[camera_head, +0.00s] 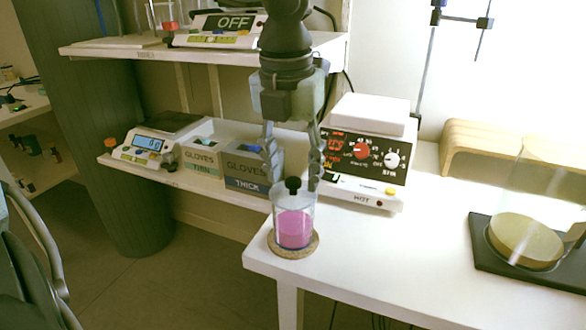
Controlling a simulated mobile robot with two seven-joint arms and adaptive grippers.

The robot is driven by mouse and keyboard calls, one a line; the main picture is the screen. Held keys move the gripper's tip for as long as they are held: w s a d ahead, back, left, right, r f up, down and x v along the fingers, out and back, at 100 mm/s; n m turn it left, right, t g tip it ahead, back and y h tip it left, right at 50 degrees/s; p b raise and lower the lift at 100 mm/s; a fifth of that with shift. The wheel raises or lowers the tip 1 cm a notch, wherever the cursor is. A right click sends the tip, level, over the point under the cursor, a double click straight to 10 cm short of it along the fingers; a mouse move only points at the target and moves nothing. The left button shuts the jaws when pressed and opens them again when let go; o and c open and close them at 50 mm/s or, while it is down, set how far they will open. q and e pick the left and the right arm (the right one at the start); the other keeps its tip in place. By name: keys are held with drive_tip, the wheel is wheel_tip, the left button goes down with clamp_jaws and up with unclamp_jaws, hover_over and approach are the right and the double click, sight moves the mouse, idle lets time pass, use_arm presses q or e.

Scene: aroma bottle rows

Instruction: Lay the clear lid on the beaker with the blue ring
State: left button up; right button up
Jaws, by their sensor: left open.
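A clear beaker (294,227) with pink liquid stands upright on a round cork coaster near the left corner of the white table. A thin bluish line shows low on it, but I cannot tell if this is the blue ring. A black knob (293,184) sits at the beaker's mouth, seemingly the handle of the clear lid; the lid's disc is too faint to make out. My left gripper (295,187) comes down from above, open, with one finger on each side of the knob. I cannot tell if the fingers touch the beaker's rim. My right gripper is not in view.
A hot plate (364,160) stands just behind and right of the beaker. Two glove boxes (253,172) and a scale (148,146) are on the lower shelf at left. A glass dome (535,205) stands on a black mat at right. The table between is clear.

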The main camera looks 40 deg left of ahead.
use_arm(q)
wheel_tip(320, 180, up, 12)
drive_tip(key=s, duration=0.1)
drive_tip(key=shift+s+d+f, duration=0.15)
drive_tip(key=shift+s, duration=0.05)
idle(0.8)
